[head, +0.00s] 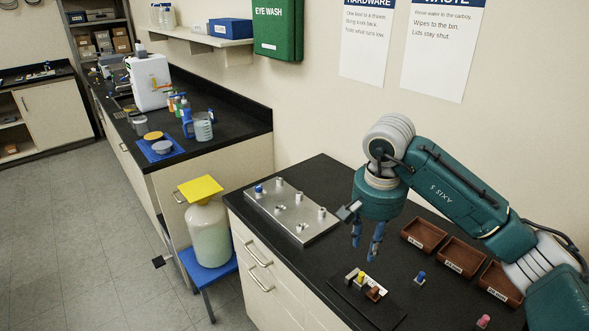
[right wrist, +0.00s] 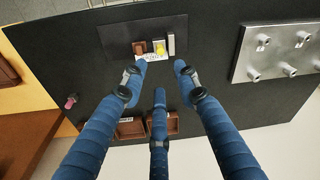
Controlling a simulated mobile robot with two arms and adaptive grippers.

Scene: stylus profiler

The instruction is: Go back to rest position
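My right gripper (head: 366,245) hangs above the black bench, its blue fingers pointing down. In the right wrist view its fingers (right wrist: 160,80) are spread, with nothing between them. Below it, apart from the fingers, a dark mat (head: 385,312) carries a brown block (head: 375,293), a yellow-topped piece (head: 361,278) and a pale grey block (head: 351,276). The same pieces show in the right wrist view, brown (right wrist: 139,47), yellow (right wrist: 159,46) and grey (right wrist: 171,44). My left gripper is not in view.
A metal plate with several pegs (head: 290,212) lies left of the gripper. Brown bins (head: 424,234) stand by the wall under my right arm. A blue-topped piece (head: 420,278) and a pink-topped piece (head: 484,321) stand on the bench. A yellow-topped carboy (head: 209,235) stands beyond the bench's left side.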

